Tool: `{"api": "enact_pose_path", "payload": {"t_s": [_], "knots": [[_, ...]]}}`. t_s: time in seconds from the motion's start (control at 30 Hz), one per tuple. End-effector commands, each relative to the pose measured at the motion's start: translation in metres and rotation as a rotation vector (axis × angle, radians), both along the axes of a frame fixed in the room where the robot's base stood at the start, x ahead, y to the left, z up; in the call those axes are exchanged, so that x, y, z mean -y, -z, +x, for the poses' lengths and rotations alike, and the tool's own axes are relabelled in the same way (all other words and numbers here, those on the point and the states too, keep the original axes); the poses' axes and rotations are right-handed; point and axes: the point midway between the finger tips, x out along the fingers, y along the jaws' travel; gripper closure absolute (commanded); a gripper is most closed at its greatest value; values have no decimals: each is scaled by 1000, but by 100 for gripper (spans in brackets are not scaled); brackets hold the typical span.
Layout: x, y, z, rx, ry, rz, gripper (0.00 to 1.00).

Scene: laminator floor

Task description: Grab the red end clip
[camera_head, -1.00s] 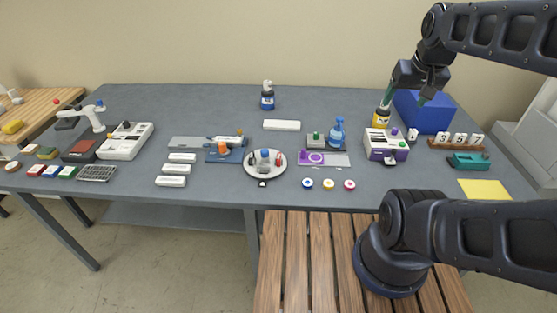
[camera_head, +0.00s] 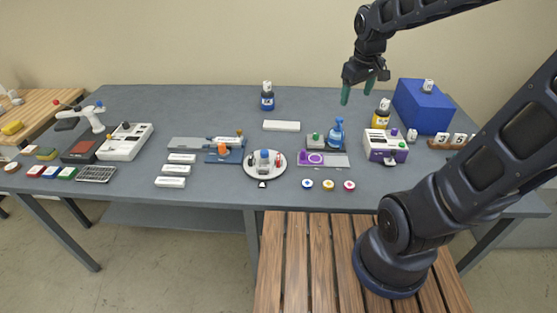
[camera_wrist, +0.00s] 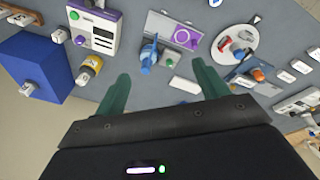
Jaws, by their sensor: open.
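A small red piece that looks like the red end clip (camera_head: 280,160) stands at the right side of a round white plate (camera_head: 252,174) on the grey table. In the wrist view the red piece (camera_wrist: 224,43) shows near the left edge of the plate (camera_wrist: 249,27). Other small parts share the plate, one grey and blue in its middle. My gripper (camera_head: 357,93) is open and empty, high above the back of the table, to the right of the plate and well apart from it. Its green fingers (camera_wrist: 160,72) show spread in the wrist view.
A blue bottle (camera_head: 337,132) and a purple-marked tray (camera_head: 338,160) stand between the plate and a white-purple machine (camera_head: 386,147). A yellow bottle (camera_head: 381,114) and a large blue box (camera_head: 424,108) stand at the right. Three round discs (camera_head: 328,185) lie near the front edge.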

Motion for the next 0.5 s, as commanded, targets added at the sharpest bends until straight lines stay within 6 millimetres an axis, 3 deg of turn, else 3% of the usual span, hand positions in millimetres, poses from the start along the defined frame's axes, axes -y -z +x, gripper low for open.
{"api": "enact_pose_path", "payload": {"t_s": [0.2,0.5], "knots": [[-51,30,27,-62,-209,-55,27],[-127,80,47,-140,-499,-124,27]]}}
